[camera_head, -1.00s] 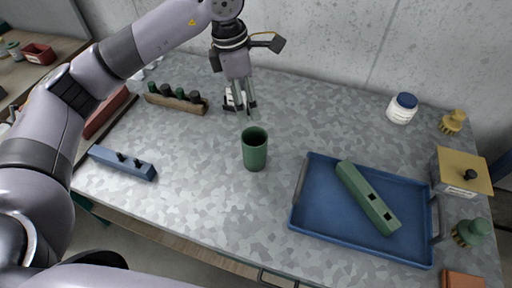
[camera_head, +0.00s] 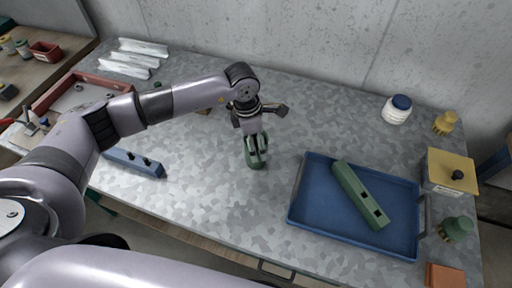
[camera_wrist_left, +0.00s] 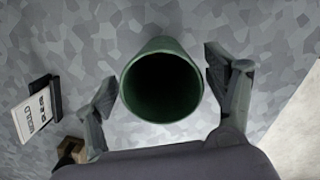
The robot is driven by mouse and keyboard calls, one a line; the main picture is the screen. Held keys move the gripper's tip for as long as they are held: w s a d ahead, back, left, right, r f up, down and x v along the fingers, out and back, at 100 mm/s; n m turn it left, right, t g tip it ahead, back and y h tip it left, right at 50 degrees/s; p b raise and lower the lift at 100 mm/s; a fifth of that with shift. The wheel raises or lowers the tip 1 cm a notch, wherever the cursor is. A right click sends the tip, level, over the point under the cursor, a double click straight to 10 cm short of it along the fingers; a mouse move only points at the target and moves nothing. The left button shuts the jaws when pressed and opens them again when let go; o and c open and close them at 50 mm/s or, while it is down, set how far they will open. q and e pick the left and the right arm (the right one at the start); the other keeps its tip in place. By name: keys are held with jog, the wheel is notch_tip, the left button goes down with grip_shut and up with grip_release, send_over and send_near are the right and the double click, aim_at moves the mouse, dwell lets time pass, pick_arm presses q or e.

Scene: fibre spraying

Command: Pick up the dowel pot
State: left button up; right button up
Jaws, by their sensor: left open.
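The dowel pot (camera_head: 257,163) is a dark green cup standing upright on the grey table, mostly hidden by my gripper in the head view. In the left wrist view its round open mouth (camera_wrist_left: 162,87) faces the camera and its inside looks dark and empty. My left gripper (camera_head: 257,150) points down over the pot. In the wrist view its two open fingers (camera_wrist_left: 160,90) are on either side of the pot, with a gap visible on each side. My right gripper is not in view.
A blue tray (camera_head: 312,222) with a green block (camera_head: 360,194) lies to the right. A blue block (camera_head: 134,162) lies left. A white jar (camera_head: 396,109) and a yellow-topped box (camera_head: 449,171) stand further right. In the wrist view a small sign (camera_wrist_left: 36,110) stands left.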

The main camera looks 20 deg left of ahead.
pick_arm(q)
jog(key=shift+d+f+p, duration=0.2)
jog(key=shift+f+p, duration=0.1)
jog(key=shift+f, duration=1.05)
jog(key=shift+c, duration=0.2)
jog(key=shift+r, duration=0.1)
jog(key=c, duration=1.3)
